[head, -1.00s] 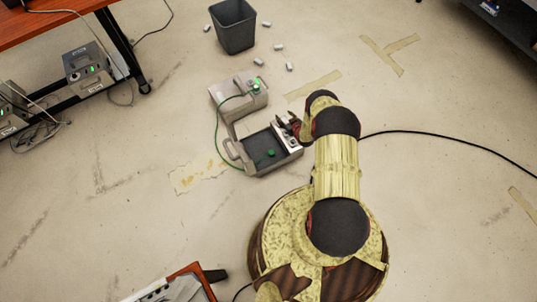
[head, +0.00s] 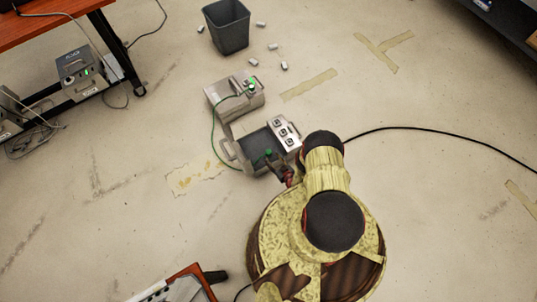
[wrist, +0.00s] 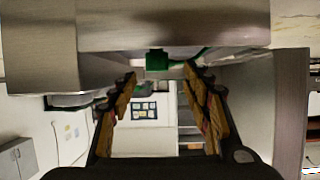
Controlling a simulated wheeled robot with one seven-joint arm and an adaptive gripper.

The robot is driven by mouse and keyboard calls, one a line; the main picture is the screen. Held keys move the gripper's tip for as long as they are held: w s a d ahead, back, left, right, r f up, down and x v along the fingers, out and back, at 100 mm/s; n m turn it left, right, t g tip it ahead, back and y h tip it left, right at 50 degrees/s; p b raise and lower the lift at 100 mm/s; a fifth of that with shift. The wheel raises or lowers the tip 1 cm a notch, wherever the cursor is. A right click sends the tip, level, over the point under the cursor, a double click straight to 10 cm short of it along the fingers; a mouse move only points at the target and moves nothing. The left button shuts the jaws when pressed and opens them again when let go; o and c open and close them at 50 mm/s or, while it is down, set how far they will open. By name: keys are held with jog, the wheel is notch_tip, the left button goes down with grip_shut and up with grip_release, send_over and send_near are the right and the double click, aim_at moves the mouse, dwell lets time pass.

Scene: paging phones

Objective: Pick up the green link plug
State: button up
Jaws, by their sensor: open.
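A green plug (head: 268,153) stands at the dark tray of the nearer grey phone unit (head: 231,151) in the head view. A thin green cord (head: 213,125) runs to another green plug (head: 252,86) on the farther grey unit (head: 222,101). My gripper (head: 284,174) is just to the right of and nearer than the tray plug, partly hidden by my arm. In the wrist view a green plug (wrist: 157,60) shows at the far end of the gap between my gripper's fingers (wrist: 160,76). The fingers are apart, with nothing visibly held.
The nearer unit has a light panel with several dark sockets (head: 284,130) on its right. A black cable (head: 430,133) crosses the floor at right.

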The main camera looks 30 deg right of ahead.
aim_at(269, 153)
jog(key=b+x, duration=0.2)
jog(key=x, duration=0.3)
jog(key=shift+d+r, duration=0.1)
jog(key=shift+d, duration=0.05)
jog(key=shift+c, duration=0.4)
jog(key=c, duration=1.1)
jog(key=shift+c, duration=0.3)
